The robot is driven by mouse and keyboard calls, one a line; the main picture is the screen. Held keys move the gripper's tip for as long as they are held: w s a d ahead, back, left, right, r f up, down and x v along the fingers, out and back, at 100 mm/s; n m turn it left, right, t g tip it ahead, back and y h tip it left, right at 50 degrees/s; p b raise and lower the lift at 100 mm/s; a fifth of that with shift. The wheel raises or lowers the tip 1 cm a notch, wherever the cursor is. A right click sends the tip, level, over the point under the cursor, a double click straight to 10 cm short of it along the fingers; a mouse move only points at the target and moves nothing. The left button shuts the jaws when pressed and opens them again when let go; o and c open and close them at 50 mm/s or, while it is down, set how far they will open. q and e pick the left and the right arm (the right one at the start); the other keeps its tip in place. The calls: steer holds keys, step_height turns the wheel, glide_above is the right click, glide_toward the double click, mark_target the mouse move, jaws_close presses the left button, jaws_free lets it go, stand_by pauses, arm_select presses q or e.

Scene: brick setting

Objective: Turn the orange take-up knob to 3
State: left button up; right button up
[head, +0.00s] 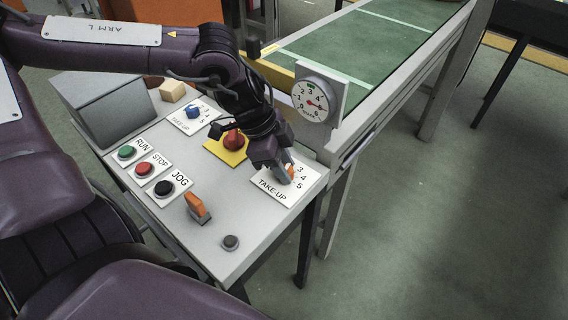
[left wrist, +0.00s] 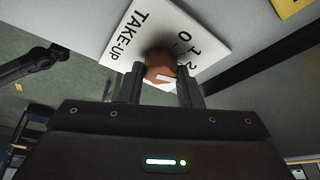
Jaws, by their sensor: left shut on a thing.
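The orange take-up knob (head: 291,172) sits on a white TAKE-UP plate (head: 268,191) at the right end of the grey control panel. My left gripper (head: 284,175) reaches down over it and hides much of it. In the left wrist view the fingers are shut on the knob (left wrist: 160,64), one on each side. The plate (left wrist: 128,38) there shows 0, 1 and 2; the head view shows 3, 4 and 5. A white mark shows on the knob, but which number it points at cannot be told.
A blue take-up knob (head: 193,111), a red button on a yellow plate (head: 226,152), RUN, STOP and JOG buttons, and an orange lever (head: 197,207) share the panel (head: 200,245). A round gauge (head: 311,100) stands close beside my gripper, before the green conveyor (head: 365,42).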

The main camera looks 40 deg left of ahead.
steer(key=shift+f, duration=0.1)
arm_select(q)
steer(key=shift+f+m+b, duration=0.1)
steer(key=shift+m+b, duration=0.2)
steer(key=shift+m, duration=0.1)
steer(key=m+g+b, duration=0.1)
steer(key=m+b, duration=0.1)
steer(key=m, duration=0.2)
steer(key=shift+w+g, duration=0.1)
steer(key=shift+g, duration=0.3)
steer(key=shift+m+g+b, duration=0.4)
steer(key=shift+m, duration=0.6)
arm_select(e)
steer(key=w+a+r, duration=0.2)
steer(key=w+r, duration=0.3)
steer(key=r, duration=0.2)
steer(key=shift+a+r, duration=0.2)
steer(key=shift+a, duration=0.1)
arm_select(q)
steer(key=o, duration=1)
steer(key=shift+c, duration=0.2)
steer(key=shift+r, duration=0.2)
